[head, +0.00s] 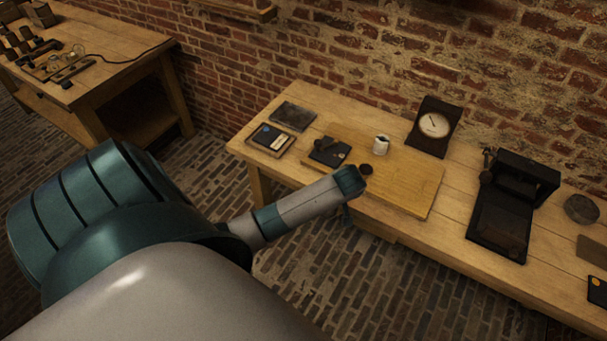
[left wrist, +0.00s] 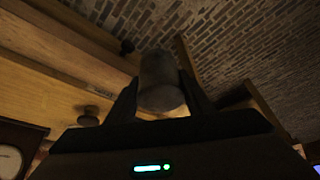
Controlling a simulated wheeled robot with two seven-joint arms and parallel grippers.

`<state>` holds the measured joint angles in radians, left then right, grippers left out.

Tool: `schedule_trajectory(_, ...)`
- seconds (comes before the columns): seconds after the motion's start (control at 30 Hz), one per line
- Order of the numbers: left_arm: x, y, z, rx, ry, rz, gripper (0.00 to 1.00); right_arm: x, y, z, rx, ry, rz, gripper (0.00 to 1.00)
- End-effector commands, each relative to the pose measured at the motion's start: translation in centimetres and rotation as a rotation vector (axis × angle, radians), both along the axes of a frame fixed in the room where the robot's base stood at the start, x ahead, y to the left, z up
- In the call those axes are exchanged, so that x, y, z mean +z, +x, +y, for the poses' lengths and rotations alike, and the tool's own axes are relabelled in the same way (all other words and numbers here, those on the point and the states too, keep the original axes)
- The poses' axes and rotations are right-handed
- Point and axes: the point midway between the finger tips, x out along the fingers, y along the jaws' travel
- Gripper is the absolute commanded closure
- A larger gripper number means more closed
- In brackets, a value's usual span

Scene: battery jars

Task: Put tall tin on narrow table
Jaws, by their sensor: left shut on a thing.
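My left gripper (left wrist: 160,104) is shut on a grey cylindrical tin (left wrist: 160,76), which sits between the two dark fingers in the left wrist view. In the head view my left arm reaches to the front edge of the long, narrow wooden table (head: 470,235). The hand is mostly hidden behind the wrist there, and the held tin cannot be made out. The table top also shows in the left wrist view (left wrist: 45,98), beside the tin. My right gripper is not in view.
A gauge (head: 433,127) and black apparatus (head: 505,205) stand right. Another wooden table (head: 110,60) stands back left.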

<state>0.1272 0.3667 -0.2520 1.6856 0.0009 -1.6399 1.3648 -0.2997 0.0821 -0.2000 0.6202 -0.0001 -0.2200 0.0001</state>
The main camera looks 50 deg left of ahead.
Motion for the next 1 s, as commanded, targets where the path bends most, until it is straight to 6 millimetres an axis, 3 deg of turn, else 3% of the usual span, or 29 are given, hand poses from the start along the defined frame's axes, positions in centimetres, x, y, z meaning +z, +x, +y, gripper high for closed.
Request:
schedule_trajectory(0.1, 2.3, 2.3, -3.5, 0.024, 0.005, -0.010, 0.79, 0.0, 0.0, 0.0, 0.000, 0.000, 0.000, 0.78)
schedule_trajectory(0.27, 7.0, 5.7, -6.2, -0.023, 0.004, -0.012, 0.79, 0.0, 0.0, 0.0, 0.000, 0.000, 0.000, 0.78)
schedule_trajectory(0.5, 16.8, 10.4, -8.4, -0.286, 0.006, -0.013, 0.79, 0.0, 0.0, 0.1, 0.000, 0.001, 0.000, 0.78)
schedule_trajectory(0.6, 21.0, 11.3, -9.8, -0.428, 0.004, -0.011, 0.79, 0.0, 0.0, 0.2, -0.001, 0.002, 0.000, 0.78)
schedule_trajectory(0.83, 28.7, 10.3, -13.6, -0.731, 0.004, -0.009, 0.79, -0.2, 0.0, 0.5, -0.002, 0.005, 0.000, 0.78)
schedule_trajectory(0.9, 30.1, 9.1, -14.8, -0.826, 0.005, -0.007, 0.79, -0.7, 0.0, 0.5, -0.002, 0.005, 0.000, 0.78)
schedule_trajectory(1.0, 30.4, 7.2, -16.3, -0.945, 0.005, -0.004, 0.79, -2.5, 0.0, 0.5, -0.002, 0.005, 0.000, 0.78)
